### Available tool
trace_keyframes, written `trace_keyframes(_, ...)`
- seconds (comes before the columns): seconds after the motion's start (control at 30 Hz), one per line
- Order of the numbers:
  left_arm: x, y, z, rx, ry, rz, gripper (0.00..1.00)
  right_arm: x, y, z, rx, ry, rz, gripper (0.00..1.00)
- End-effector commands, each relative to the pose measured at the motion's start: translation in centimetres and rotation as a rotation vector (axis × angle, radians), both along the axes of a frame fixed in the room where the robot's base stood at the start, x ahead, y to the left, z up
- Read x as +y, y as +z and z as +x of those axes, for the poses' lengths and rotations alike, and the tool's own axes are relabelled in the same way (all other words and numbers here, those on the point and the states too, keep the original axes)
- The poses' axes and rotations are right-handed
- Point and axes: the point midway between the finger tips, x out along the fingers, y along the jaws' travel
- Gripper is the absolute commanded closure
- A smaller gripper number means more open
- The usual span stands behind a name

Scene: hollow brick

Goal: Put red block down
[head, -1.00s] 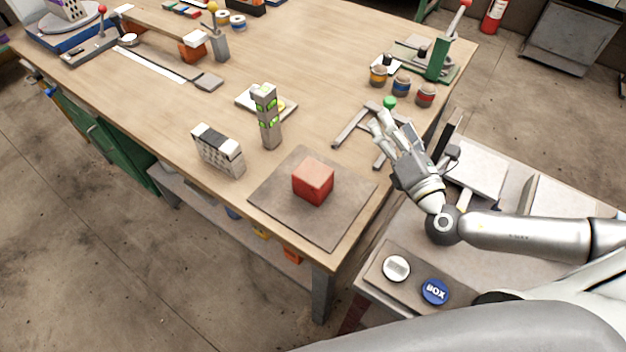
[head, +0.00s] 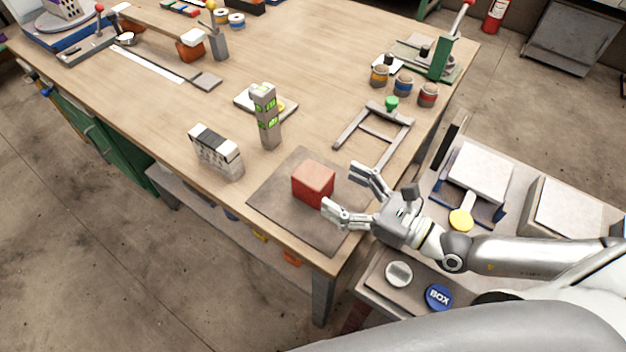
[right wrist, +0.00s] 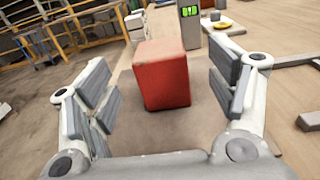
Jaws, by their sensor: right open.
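The red block (head: 313,184) rests on a grey-brown square mat (head: 286,226) at the near corner of the workbench. My right gripper (head: 341,191) is open, its fingers pointing at the block from the right, low over the mat's right side. In the right wrist view the red block (right wrist: 163,74) stands upright between the two spread fingers (right wrist: 165,95), with clear gaps on both sides. It is not held. My left gripper is in neither view.
A grey pillar with green displays (head: 267,117) and a grey-white slatted box (head: 216,150) stand behind the mat. A grey frame with a green knob (head: 376,131) lies to the right. A side unit with BOX button (head: 438,297) stands below my arm.

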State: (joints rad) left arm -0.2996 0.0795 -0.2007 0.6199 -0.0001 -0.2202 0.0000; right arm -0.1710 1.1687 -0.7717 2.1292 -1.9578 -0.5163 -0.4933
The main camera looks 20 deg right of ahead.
Motion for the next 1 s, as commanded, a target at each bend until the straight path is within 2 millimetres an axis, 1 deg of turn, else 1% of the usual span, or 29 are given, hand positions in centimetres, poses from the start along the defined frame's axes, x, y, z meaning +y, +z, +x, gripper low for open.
trace_keyframes(0.27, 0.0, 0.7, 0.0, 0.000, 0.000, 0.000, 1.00, 1.0, 0.2, 1.3, -0.001, -0.001, 0.003, 0.21)
trace_keyframes(0.43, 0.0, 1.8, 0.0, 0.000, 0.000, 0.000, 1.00, 2.4, 0.3, 2.9, -0.003, -0.002, 0.003, 0.21)
trace_keyframes(0.6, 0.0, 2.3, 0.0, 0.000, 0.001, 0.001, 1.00, 3.5, 0.1, 4.3, -0.002, -0.001, 0.003, 0.21)
trace_keyframes(0.73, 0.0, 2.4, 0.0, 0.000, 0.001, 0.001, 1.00, 3.8, -0.1, 4.6, 0.000, 0.001, 0.000, 0.21)
trace_keyframes(0.93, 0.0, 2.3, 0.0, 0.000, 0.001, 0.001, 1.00, 3.8, -0.1, 4.6, 0.001, 0.001, 0.001, 0.21)
trace_keyframes(1.0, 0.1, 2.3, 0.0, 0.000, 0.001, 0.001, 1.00, 3.8, -0.1, 4.6, 0.001, 0.001, 0.001, 0.30)
